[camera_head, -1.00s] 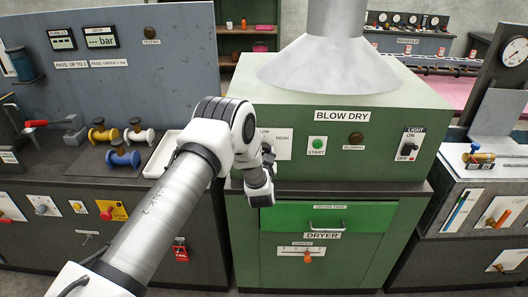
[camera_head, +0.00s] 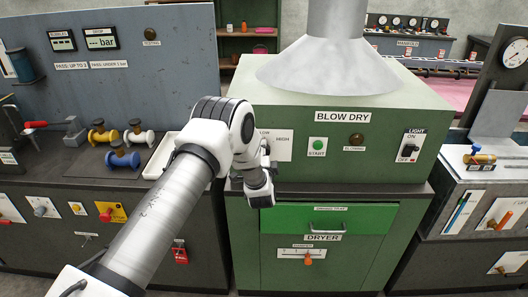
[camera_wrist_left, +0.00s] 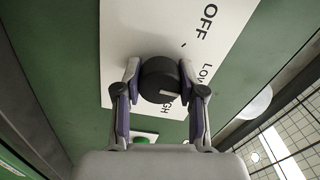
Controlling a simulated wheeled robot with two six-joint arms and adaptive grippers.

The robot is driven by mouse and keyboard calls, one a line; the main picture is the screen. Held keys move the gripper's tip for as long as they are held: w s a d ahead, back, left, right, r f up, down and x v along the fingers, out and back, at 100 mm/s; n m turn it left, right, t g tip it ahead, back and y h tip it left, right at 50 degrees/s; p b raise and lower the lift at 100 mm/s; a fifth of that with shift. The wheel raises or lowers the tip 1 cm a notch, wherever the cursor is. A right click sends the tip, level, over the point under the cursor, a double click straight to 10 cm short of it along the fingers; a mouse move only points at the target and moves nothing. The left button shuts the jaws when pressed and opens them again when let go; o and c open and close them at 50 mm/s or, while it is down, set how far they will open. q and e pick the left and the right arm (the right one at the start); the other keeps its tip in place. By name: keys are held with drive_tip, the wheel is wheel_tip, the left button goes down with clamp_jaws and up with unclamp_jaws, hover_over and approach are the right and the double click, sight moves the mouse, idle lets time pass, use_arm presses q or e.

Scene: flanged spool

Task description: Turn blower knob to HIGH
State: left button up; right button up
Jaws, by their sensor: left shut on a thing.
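The blower knob (camera_wrist_left: 160,80) is a round black knob on a white plate (camera_wrist_left: 125,35) marked OFF, LOW and HIGH, in the left wrist view. My left gripper (camera_wrist_left: 159,68) has one finger on each side of the knob and is shut on it. HIGH is partly covered by the knob and a finger. In the head view my left gripper (camera_head: 265,155) is at the plate (camera_head: 284,146), and my wrist hides the knob and part of the plate. My right gripper is out of view.
The green START button (camera_head: 317,146), a dark round indicator (camera_head: 356,139) and the LIGHT switch (camera_head: 409,146) are right of the plate on the BLOW DRY housing. A grey hood (camera_head: 330,65) stands above. The green drawer (camera_head: 328,219) is below. Spools (camera_head: 122,158) lie left.

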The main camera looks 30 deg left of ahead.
use_arm(q)
drive_tip(key=m, duration=0.5)
drive_tip(key=shift+m+p, duration=0.3)
drive_tip(key=shift+p, duration=0.1)
drive_tip(key=m+p, duration=0.1)
drive_tip(key=m, duration=0.4)
drive_tip(key=shift+m, duration=0.4)
drive_tip(key=o, duration=1.1)
drive_tip(key=shift+d, duration=0.1)
drive_tip(key=shift+o, duration=0.2)
drive_tip(key=v, duration=1.2)
drive_tip(key=shift+f, duration=0.1)
